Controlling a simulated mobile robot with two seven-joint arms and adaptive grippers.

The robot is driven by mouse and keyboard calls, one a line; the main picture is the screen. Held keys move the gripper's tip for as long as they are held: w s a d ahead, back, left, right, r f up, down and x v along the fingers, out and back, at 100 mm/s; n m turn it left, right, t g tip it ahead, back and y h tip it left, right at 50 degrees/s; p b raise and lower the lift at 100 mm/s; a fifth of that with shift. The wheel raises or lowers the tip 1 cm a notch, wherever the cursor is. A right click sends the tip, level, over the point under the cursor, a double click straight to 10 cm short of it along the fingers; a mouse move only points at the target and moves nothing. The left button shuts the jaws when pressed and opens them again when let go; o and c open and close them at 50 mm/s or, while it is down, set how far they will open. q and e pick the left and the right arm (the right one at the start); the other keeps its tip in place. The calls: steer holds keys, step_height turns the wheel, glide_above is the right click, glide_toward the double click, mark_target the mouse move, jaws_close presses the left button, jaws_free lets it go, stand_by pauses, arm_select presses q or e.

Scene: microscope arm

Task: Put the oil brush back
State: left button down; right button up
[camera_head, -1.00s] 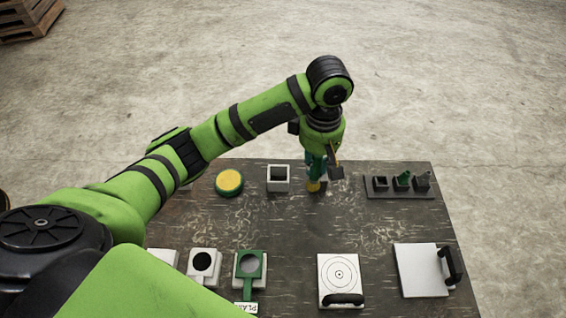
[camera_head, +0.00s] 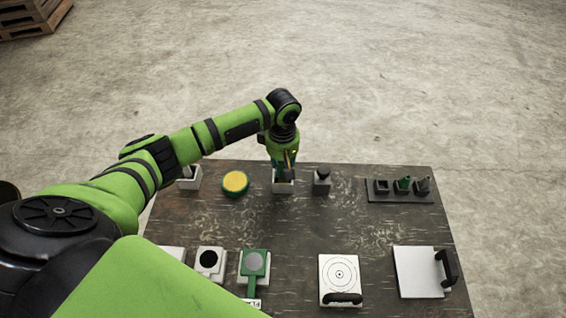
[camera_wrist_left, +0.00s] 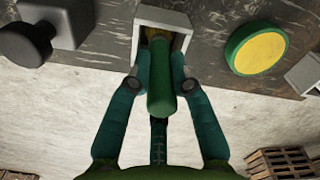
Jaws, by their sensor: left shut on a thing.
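The oil brush has a thick green handle, seen end-on in the left wrist view (camera_wrist_left: 161,80). My left gripper (camera_head: 284,160) is shut on this handle, with teal fingers on both sides in the left wrist view (camera_wrist_left: 160,87). The white, open square holder (camera_head: 283,188) stands at the back middle of the table, directly under the gripper. In the left wrist view, the brush's far end reaches into the opening of the holder (camera_wrist_left: 163,15). How deep it sits is hidden by the handle. My right gripper is not in view.
A yellow-topped green round tin (camera_head: 235,183) stands left of the holder, and a grey block with a black knob (camera_head: 322,182) right of it. A dark rack (camera_head: 400,196) is at the back right. White-and-black pieces line the front of the dark table (camera_head: 300,225).

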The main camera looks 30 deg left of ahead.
arm_select(q)
steer(key=shift+f, duration=0.2)
steer(key=shift+s+d, duration=0.1)
steer(key=shift+s, duration=0.05)
steer(key=c, duration=1.1)
jaws_free()
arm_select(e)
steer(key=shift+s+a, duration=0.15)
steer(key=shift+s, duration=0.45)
arm_select(q)
steer(key=shift+r, duration=0.5)
step_height(320, 180, up, 11)
steer(key=shift+r+b, duration=0.1)
steer(key=shift+b, duration=0.95)
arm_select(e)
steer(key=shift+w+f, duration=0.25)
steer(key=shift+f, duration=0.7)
